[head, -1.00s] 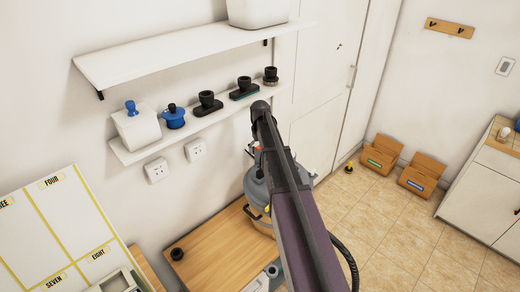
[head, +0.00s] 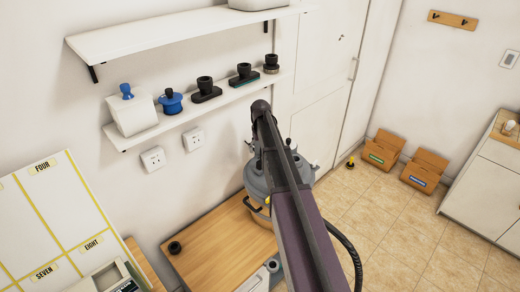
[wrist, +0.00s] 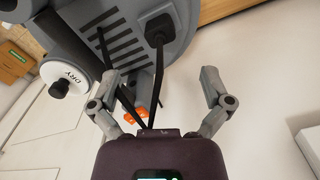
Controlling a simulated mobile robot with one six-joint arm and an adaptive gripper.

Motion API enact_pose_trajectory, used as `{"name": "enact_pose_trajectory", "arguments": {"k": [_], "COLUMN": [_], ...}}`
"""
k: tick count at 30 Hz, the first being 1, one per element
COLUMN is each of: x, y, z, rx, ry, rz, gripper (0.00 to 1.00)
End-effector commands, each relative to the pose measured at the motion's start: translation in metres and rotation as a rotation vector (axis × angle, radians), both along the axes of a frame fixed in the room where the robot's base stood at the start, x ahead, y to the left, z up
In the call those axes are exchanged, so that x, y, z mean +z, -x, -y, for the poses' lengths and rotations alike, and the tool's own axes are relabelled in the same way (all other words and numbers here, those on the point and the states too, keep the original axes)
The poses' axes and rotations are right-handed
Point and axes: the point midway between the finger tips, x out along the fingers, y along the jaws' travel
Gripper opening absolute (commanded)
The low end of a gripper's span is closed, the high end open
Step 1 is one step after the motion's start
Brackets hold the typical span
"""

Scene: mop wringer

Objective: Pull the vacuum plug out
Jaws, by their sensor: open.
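The grey vacuum (head: 256,180) stands at the centre of the head view, partly hidden behind my arm. In the wrist view its grey body (wrist: 185,45) fills the top, with dark slots. A black plug (wrist: 160,28) sits against this body, and a black cord (wrist: 157,85) runs down from it towards my gripper. My gripper (wrist: 160,80) is open, with one finger on each side of the cord and the plug beyond the fingertips. The fingers do not visibly touch the plug. My gripper is hidden in the head view.
A white knob marked DRY (wrist: 68,78) is near my left finger. Orange parts (wrist: 142,114) show behind the cord. A wooden platform (head: 215,245) lies left of the vacuum.

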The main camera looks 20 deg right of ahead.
Motion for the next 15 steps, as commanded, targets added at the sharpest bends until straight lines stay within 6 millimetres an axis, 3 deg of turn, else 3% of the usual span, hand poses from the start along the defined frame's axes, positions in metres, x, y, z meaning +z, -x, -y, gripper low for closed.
{"name": "enact_pose_trajectory", "arguments": {"k": [15], "x": [-0.043], "y": [0.000], "z": [0.000], "rx": [-0.001], "ry": [0.000], "rz": [0.000], "gripper": [0.99]}}
